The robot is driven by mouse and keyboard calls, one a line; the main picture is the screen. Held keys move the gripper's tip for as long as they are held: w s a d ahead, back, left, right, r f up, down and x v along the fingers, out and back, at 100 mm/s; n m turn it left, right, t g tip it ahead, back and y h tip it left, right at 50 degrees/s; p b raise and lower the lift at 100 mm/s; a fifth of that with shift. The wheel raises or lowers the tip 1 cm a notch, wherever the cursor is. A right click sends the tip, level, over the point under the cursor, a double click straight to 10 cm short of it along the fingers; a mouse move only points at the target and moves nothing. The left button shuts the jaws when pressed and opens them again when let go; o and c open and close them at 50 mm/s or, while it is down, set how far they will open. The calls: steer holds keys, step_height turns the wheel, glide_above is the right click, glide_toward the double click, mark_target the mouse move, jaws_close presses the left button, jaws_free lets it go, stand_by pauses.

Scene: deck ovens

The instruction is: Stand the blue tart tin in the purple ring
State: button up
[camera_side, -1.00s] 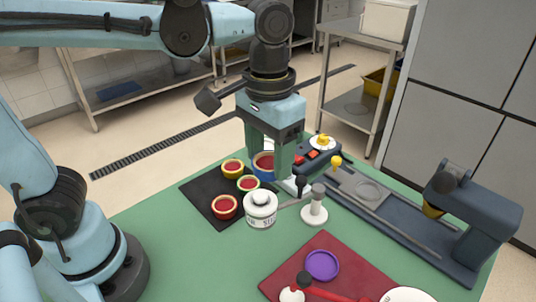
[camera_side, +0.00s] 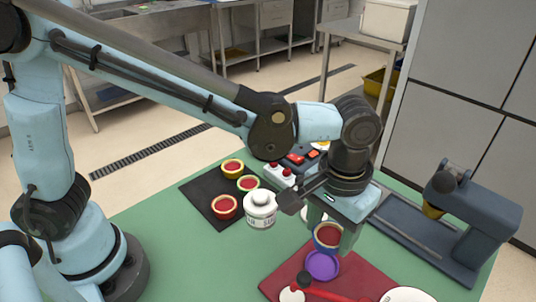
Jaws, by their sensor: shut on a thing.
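The blue tart tin (camera_side: 328,240) with a red filling is held between the fingers of my gripper (camera_side: 331,236), which is shut on it. The tin looks roughly upright and shows just behind and above the purple ring (camera_side: 322,266) in the picture. The purple ring lies on the dark red board (camera_side: 362,273). I cannot tell how high the tin is above the board. My gripper hides part of the tin's sides.
A dark mat (camera_side: 199,193) at the left bears several other tarts. A white lidded jar (camera_side: 261,210) stands beside it. A red-handled tool (camera_side: 325,291) and a white plate (camera_side: 407,295) lie in front. A dark machine (camera_side: 470,225) stands at the right.

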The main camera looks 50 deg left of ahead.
mark_target(328, 241)
steer(key=shift+f, duration=3.05)
steer(key=shift+f, duration=0.6)
steer(key=o, duration=0.8)
steer(key=shift+r, duration=0.1)
steer(key=shift+r, duration=5.4)
